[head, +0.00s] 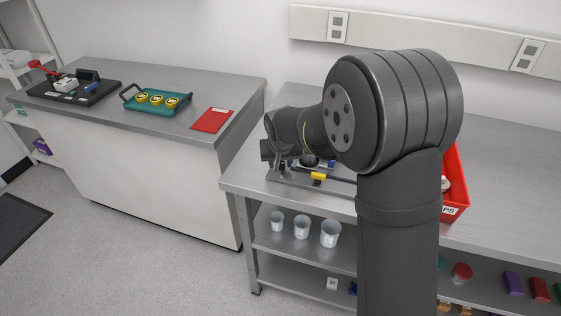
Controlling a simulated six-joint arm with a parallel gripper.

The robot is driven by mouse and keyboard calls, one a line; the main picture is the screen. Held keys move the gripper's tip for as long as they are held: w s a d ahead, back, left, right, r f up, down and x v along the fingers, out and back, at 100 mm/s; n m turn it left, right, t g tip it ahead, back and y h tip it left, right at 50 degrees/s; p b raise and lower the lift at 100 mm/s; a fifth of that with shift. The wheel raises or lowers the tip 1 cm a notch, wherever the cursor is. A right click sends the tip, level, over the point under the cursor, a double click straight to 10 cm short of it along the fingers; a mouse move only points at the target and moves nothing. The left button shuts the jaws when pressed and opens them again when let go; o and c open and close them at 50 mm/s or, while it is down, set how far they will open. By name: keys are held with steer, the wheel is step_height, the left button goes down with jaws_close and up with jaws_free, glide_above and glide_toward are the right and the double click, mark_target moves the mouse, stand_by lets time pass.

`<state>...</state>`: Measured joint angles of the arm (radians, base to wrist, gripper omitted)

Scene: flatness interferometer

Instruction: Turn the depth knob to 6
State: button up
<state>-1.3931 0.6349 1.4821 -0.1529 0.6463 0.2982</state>
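A low grey instrument base (284,176) stands on the right-hand bench, largely hidden behind my arm. A yellow part (318,176) and a small blue part (331,163) show on or beside it. A dark rounded part (309,160) sits just under my wrist; I cannot tell whether it is the depth knob. No scale or number on a knob can be read. My wrist hangs over the left end of the instrument.
A red bin (453,190) stands right of my arm. Clear beakers (302,226) stand on the shelf below. The left bench holds a black tray (45,91) with small parts, a teal tray (175,107) with yellow round pieces, and a red board (212,120). The right bench's far side is clear.

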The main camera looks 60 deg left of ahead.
steer(key=c, duration=0.6)
steer(key=shift+c, duration=0.2)
steer(key=shift+m, duration=0.3)
steer(key=shift+m+t+h, duration=0.3)
steer(key=shift+m+t, duration=0.3)
steer(key=shift+m, duration=0.7)
steer(key=o, duration=1)
